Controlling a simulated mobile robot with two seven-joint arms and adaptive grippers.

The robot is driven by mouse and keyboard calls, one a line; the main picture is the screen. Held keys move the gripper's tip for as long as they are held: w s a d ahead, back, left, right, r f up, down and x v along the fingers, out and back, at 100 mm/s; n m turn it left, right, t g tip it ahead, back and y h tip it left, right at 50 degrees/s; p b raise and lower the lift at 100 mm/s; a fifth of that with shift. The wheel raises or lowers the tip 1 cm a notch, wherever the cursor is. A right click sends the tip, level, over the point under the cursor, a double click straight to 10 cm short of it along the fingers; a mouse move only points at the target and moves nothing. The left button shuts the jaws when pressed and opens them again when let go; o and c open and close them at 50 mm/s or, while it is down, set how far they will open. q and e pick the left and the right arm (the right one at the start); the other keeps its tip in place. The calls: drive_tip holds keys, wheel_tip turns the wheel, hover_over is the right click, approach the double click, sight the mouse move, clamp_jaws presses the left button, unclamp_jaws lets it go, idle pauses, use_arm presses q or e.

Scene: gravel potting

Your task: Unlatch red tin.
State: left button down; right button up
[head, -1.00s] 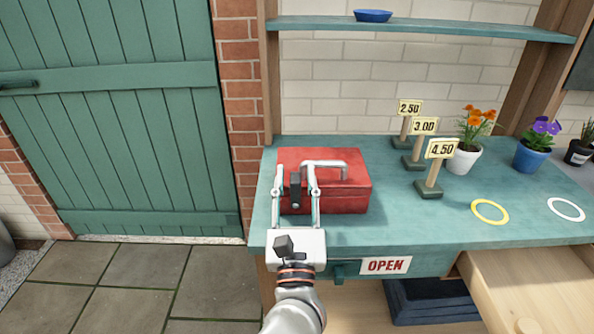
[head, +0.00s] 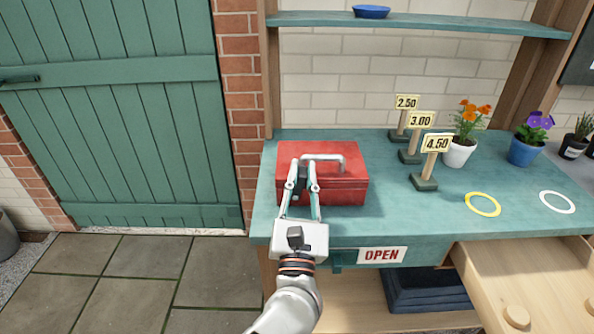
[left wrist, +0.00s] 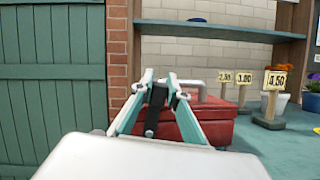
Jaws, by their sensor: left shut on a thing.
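The red tin (head: 342,186) sits closed at the left end of the teal bench, with a pale grey handle (head: 326,158) on its lid. It also shows in the left wrist view (left wrist: 215,120). My left gripper (head: 302,185) is in front of the tin's left part. Its fingers are shut on a dark latch (left wrist: 157,108), which stands upright between the fingertips. The fingers hide part of the tin's front, so I cannot tell whether the latch is still fastened. My right gripper is not in view.
Price signs (head: 436,143) stand right of the tin, with flower pots (head: 458,153) beyond. A yellow ring (head: 483,204) and a white ring (head: 557,202) mark the bench top. An open drawer (head: 530,275) juts out at the lower right. A shelf (head: 420,22) runs above.

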sight(318, 179)
use_arm(q)
drive_tip(key=shift+d+r+m+h+p, duration=0.3)
drive_tip(key=shift+m+h+p, duration=0.1)
drive_tip(key=shift+m, duration=0.2)
drive_tip(key=d+m+p, duration=0.1)
drive_tip(key=m, duration=0.1)
drive_tip(key=f+m+g+h+p, duration=0.1)
drive_tip(key=m, duration=0.1)
drive_tip(key=d+m+h+p, duration=0.1)
drive_tip(key=p, duration=0.1)
drive_tip(key=shift+d+f+m, duration=0.35)
drive_tip(key=shift+m, duration=0.05)
drive_tip(key=shift+d+f+h, duration=0.1)
drive_tip(key=shift+f+h, duration=0.05)
drive_tip(key=shift+h, duration=0.25)
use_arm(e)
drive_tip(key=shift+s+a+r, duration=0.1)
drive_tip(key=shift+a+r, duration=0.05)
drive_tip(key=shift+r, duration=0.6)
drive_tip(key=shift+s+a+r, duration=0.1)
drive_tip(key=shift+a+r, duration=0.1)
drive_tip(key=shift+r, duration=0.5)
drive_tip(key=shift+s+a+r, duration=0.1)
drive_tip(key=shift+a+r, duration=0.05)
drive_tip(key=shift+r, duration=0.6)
